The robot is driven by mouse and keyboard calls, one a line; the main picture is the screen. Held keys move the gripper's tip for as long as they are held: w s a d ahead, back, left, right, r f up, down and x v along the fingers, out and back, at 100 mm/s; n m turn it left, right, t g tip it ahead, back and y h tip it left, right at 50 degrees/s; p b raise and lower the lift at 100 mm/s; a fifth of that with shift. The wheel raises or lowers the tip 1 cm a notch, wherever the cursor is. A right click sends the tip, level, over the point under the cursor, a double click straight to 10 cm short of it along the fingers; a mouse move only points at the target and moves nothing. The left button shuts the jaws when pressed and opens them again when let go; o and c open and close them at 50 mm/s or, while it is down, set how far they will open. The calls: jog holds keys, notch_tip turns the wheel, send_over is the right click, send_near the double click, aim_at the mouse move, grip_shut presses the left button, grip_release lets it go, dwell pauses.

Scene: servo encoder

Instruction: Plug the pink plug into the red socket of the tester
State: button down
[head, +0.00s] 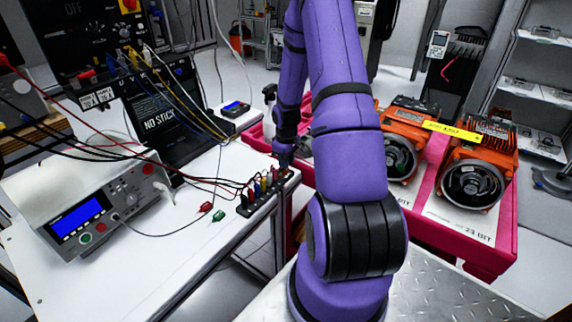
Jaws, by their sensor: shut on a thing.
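The tester (95,200) is a pale box with a lit blue screen on the white bench at the left. Its red socket (148,169) shows at the upper right of its front panel. My gripper (284,162) is small and far off, at the right end of a dark rack (262,197) of coloured plugs. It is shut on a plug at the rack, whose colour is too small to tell. I cannot make out a pink plug for sure. Whether the held plug is clear of the rack cannot be told.
Red and black cables hang across the tester. Orange motors (470,180) stand on a pink-edged stand at the right.

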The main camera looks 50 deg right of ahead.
jog(key=shift+r, duration=0.2)
jog(key=shift+r, duration=2.3)
jog(key=shift+a, duration=0.1)
